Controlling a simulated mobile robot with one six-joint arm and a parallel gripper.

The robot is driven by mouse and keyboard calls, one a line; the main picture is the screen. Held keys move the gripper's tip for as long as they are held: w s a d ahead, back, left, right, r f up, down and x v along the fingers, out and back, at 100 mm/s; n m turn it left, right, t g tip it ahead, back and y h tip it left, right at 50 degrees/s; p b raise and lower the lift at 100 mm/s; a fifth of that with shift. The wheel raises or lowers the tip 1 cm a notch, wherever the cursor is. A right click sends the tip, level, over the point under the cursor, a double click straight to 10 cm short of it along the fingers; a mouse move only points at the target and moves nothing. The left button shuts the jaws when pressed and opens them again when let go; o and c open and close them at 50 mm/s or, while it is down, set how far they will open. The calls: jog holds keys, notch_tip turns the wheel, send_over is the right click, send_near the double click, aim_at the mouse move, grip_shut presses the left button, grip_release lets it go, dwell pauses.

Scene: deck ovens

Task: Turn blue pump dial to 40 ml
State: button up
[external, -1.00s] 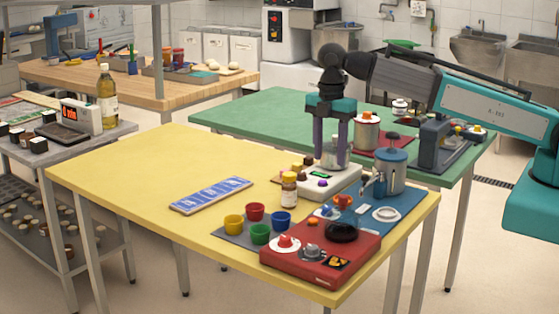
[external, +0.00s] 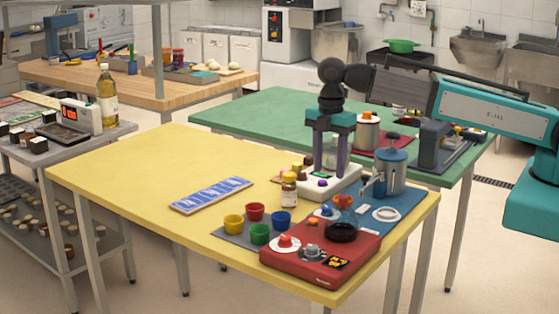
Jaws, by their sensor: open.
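The blue pump (external: 391,176) is a canister with a dark top and a side spout, standing upright on a blue mat (external: 402,204) at the table's right. A small blue dial on a white plate (external: 327,212) lies at the mat's near-left part, left of the flask; its marks are too small to read. My gripper (external: 329,172) points down with two purple fingers apart and nothing seen between them. It hangs over the white device with a green display (external: 330,184), behind and above the dial, apart from it.
The yellow table (external: 130,175) is mostly clear at left.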

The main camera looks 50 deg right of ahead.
aim_at(327, 208)
jog(key=shift+f+p, duration=1.2)
jog(key=shift+f, duration=4.4)
jog(key=c, duration=1.1)
